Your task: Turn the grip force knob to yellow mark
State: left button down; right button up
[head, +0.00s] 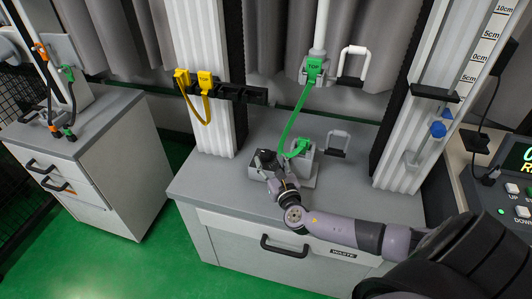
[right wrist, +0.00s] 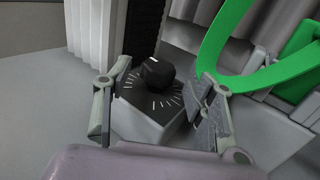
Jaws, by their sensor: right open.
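The grip force knob (right wrist: 158,74) is a round black knob with a white pointer line, on a black dial face (right wrist: 140,98) with white tick marks. I see no yellow mark on the dial in the right wrist view. The dial is the slanted top of a small grey box (right wrist: 142,127). My right gripper (right wrist: 158,108) is open, its fingers on either side of the dial box, with no visible grip on the knob. In the head view my right gripper (head: 271,169) is at the dial box, largely hiding it. My left gripper is not in view.
The box stands on a grey cabinet (head: 213,185) between white columns. A green strap (head: 292,121) runs close to the right finger, also in the right wrist view (right wrist: 223,42). A yellow strap (head: 196,107) hangs at the left column. A control panel (head: 500,185) stands far right.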

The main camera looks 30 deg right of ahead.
aim_at(267, 157)
jog(key=shift+x, duration=1.95)
jog(key=shift+c, duration=0.3)
jog(key=c, duration=1)
jog(key=shift+c, duration=0.2)
jog(key=shift+a+h, duration=0.1)
jog(key=shift+h, duration=0.2)
